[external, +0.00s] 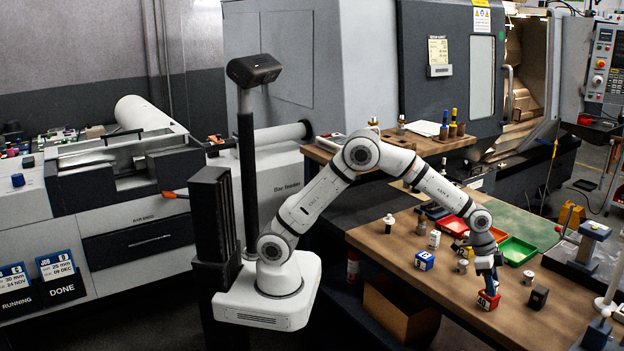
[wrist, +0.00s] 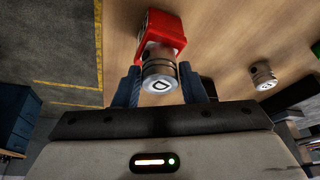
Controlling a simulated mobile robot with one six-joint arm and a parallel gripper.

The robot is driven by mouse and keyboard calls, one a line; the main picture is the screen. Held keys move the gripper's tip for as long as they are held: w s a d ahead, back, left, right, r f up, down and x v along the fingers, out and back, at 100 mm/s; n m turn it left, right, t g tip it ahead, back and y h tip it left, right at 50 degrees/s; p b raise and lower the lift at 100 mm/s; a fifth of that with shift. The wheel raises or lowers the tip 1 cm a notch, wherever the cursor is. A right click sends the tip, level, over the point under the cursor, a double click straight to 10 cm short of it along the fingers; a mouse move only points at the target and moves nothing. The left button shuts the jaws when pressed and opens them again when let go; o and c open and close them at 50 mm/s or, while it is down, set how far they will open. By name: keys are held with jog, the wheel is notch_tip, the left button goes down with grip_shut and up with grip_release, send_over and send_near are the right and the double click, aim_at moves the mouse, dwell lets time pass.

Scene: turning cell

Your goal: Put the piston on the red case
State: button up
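The piston (wrist: 158,74) is a short silver-grey cylinder with a dark mark on its end face. It sits between the two fingers of my gripper (wrist: 160,84), which appear to touch its sides. The red case (wrist: 164,36) is directly beyond the piston in the wrist view, and the piston overlaps its near face. In the external view my gripper (external: 489,284) points down just above the red case (external: 488,301), near the table's front edge. The fingers mostly hide the piston there. Whether the piston rests on the case or hovers slightly above it is unclear.
A dark block (external: 538,297) and a silver cylinder (external: 528,277) stand right of the red case. A blue case (external: 424,260) and several small parts stand left. A red tray (external: 453,226) and green tray (external: 517,250) lie behind. A cardboard box (external: 399,310) is below the table.

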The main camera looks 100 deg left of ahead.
jog(key=o, duration=0.3)
jog(key=shift+r, duration=0.3)
jog(key=b+v, duration=0.1)
jog(key=v, duration=0.9)
jog(key=s+a+r+n, duration=0.1)
jog(key=s+r, duration=0.1)
jog(key=s, duration=0.7)
jog(key=s+a+r+n, duration=0.1)
jog(key=s+r, duration=0.1)
jog(key=s, duration=0.7)
jog(key=s+f+n, duration=0.1)
jog(key=s, duration=0.5)
jog(key=s+f+y, duration=0.1)
jog(key=s+f, duration=0.1)
jog(key=s, duration=0.5)
jog(key=s+a+f+n+g, duration=0.1)
jog(key=s+f, duration=0.1)
jog(key=s, duration=0.4)
jog(key=shift+s+n+y, duration=0.3)
